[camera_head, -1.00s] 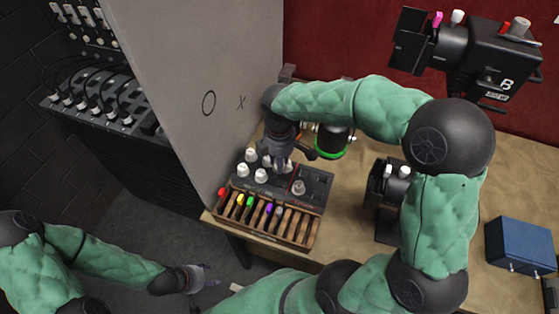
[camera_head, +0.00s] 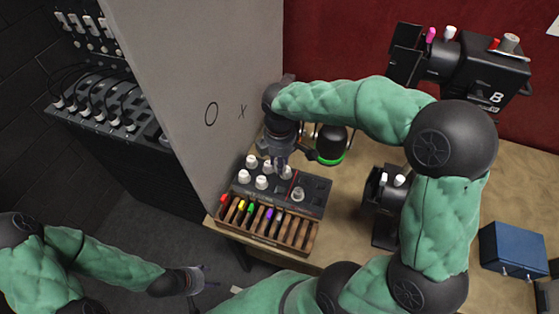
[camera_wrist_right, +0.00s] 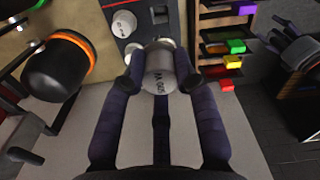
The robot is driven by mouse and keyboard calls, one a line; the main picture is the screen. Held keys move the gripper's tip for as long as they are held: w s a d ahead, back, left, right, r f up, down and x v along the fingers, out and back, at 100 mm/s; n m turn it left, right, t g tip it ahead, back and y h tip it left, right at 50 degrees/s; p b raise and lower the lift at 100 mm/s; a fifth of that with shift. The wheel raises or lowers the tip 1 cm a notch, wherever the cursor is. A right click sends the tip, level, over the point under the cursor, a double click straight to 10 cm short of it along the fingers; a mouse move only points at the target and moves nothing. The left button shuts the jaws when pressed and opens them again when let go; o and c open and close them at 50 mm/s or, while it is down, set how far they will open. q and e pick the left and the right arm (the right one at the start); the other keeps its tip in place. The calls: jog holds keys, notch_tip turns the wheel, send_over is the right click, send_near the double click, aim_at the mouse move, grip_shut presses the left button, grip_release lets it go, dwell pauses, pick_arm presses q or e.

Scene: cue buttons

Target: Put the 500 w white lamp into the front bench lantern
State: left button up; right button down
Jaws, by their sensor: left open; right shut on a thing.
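My right gripper (camera_head: 282,168) is shut on a pale grey-white cylindrical lamp (camera_wrist_right: 160,74). In the right wrist view its upside-down print seems to read 500 W. The gripper is over the dark lamp tray (camera_head: 325,184), where several white lamps stand at the left and one (camera_head: 298,194) at the right of a red line. In the head view the held lamp is mostly hidden by the gripper. A black lantern (camera_head: 376,192) with white knobs stands on the bench to the right. My left gripper (camera_head: 205,283) is open and empty, low at the left, off the bench.
A wooden rack (camera_head: 270,240) with coloured pieces fronts the tray. A black can with a green ring (camera_head: 332,150) stands behind. A larger lantern marked B (camera_head: 487,80) is at the back right, a blue box (camera_head: 515,249) at the right. A grey panel (camera_head: 205,80) rises left.

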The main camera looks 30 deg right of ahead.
jog(key=shift+r+p, duration=1.35)
jog(key=shift+r, duration=0.45)
